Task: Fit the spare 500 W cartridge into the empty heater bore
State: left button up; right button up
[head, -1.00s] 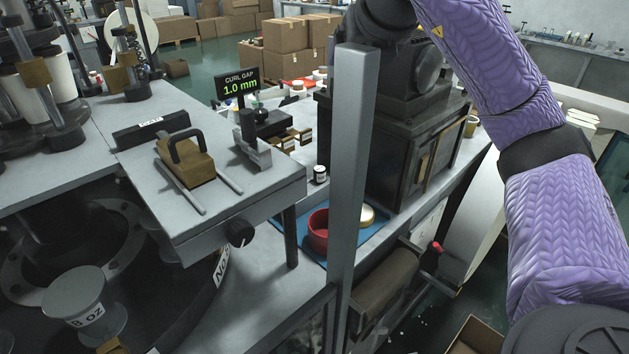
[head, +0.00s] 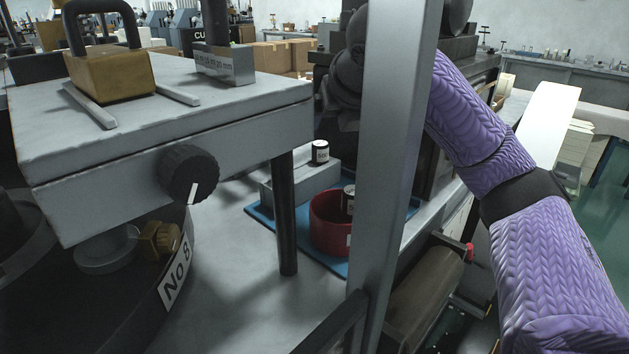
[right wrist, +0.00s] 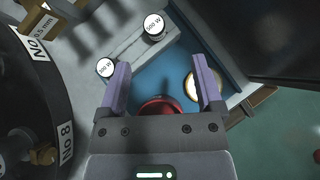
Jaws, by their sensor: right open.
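In the head view one dark cylinder (head: 320,152) is at the grey block and another (head: 348,196) shows at the red round container (head: 328,228), partly hidden. My right gripper (right wrist: 160,65) is open and empty above the red container; in the head view it is partly behind the post. I cannot identify an empty bore. My left gripper is out of view.
A grey upright post (head: 390,150) stands in front of my right arm. A blue mat (head: 262,215) lies under the red container. A raised grey plate (head: 200,115) with a black knob (head: 189,174) overhangs the left side.

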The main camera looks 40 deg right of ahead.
aim_at(322, 146)
jog(key=b+x, duration=0.1)
jog(key=x, duration=0.2)
jog(key=a+b+x, duration=0.1)
jog(key=x, duration=0.2)
jog(key=f+b+x, duration=0.1)
jog(key=x, duration=0.2)
jog(key=shift+a+b, duration=0.1)
jog(key=shift+b, duration=0.2)
jog(key=shift+w+f, duration=0.2)
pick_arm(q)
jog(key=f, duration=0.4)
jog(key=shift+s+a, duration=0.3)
pick_arm(e)
jog(key=shift+r, duration=0.1)
jog(key=shift+c, duration=0.5)
jog(key=c, duration=1)
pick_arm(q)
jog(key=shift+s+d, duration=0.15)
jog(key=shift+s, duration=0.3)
pick_arm(e)
grip_shut()
